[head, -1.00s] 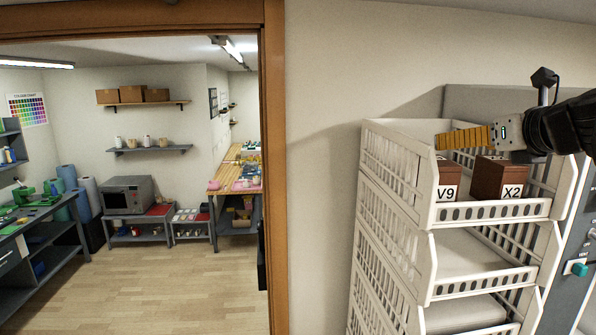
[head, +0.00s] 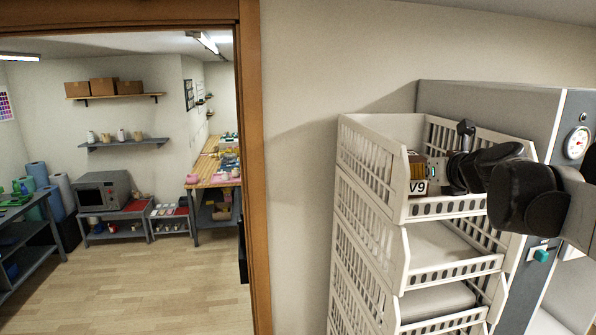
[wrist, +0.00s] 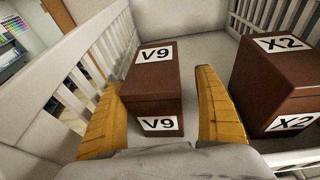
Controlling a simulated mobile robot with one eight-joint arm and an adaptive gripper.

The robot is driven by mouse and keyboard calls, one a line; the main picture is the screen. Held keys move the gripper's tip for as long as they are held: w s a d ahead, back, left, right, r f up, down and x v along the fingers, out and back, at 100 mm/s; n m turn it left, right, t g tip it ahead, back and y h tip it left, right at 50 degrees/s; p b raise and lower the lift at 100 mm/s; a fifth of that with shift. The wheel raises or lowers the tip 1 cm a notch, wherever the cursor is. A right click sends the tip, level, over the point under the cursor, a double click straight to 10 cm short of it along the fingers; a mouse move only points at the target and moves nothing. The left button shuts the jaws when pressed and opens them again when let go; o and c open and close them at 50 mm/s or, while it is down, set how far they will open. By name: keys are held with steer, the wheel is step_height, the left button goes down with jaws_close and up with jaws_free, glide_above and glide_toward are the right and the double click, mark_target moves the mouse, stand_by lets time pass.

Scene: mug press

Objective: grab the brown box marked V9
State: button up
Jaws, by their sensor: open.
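The brown box marked V9 (wrist: 152,88) stands in the top white basket (head: 450,208), at its left side. In the wrist view it lies between the two yellow fingers of my gripper (wrist: 160,112). The fingers are open, one on each side, and a gap shows on the right side. In the head view my gripper (head: 437,168) is over the box, and only the V9 label (head: 418,187) and a little brown show. The brown box marked X2 (wrist: 281,82) stands to the right of my gripper; my arm hides it in the head view.
The basket's slatted left wall (wrist: 92,62) is close beside the left finger. More white baskets (head: 440,255) are stacked below. A grey machine with a gauge (head: 578,143) stands at the right. A doorway with a wooden frame (head: 252,150) opens on the left.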

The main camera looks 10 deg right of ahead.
steer(key=shift+s+a, duration=0.1)
steer(key=shift+s, duration=0.15)
steer(key=shift+c, duration=0.3)
steer(key=c, duration=1.4)
steer(key=shift+c, duration=0.2)
steer(key=shift+w+r, duration=0.1)
steer(key=shift+r, duration=0.05)
